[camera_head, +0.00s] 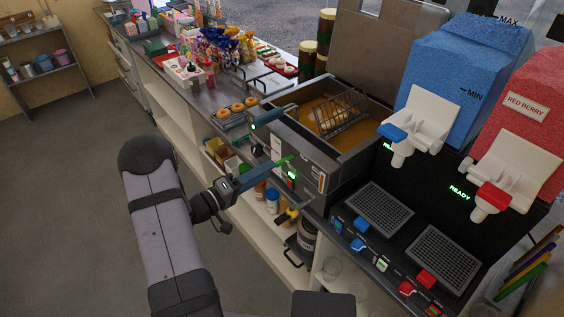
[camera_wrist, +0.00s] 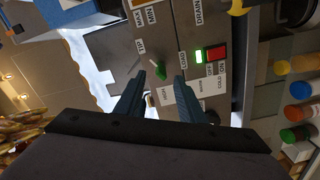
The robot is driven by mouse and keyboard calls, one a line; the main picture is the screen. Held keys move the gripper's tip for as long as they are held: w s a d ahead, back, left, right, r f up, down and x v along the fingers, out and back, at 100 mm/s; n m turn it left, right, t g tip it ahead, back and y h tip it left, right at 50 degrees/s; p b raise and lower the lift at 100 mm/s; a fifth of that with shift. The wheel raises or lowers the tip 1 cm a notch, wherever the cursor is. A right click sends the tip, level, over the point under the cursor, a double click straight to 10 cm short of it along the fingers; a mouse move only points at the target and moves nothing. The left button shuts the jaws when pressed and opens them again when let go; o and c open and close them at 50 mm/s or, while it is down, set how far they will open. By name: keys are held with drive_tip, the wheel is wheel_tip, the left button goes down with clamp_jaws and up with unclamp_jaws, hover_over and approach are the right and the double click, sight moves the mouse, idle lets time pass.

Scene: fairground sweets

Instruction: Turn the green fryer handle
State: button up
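The green fryer handle (camera_wrist: 160,69) is a small lever on the fryer's grey front panel (camera_wrist: 180,30). In the wrist view it shows between and slightly beyond my two fingertips. My gripper (camera_wrist: 160,77) is open, with one finger on each side of the handle and gaps between. I cannot tell how close the tips are to the panel. In the head view the handle (camera_head: 285,160) shows as a green sliver beside my gripper (camera_head: 272,170), partly hidden. The fryer holds brown oil (camera_head: 330,120) with a wire basket (camera_head: 341,112) in it.
A lit green switch (camera_wrist: 198,57) and a red switch (camera_wrist: 215,53) sit right of the handle. A yellow-handled valve (camera_head: 288,215) is below the fryer. A doughnut tray (camera_head: 232,121) stands left; blue (camera_head: 465,65) and red (camera_head: 525,115) slush machines stand right. The floor at left is clear.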

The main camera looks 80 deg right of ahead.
sight(282, 160)
drive_tip(key=m, duration=0.7)
drive_tip(key=shift+f, duration=0.1)
drive_tip(key=p+x, duration=0.2)
drive_tip(key=x, duration=0.3)
drive_tip(key=shift+s+d+p, duration=0.3)
drive_tip(key=shift+p, duration=0.05)
drive_tip(key=shift+s+d, duration=0.5)
drive_tip(key=shift+d, duration=0.05)
clamp_jaws()
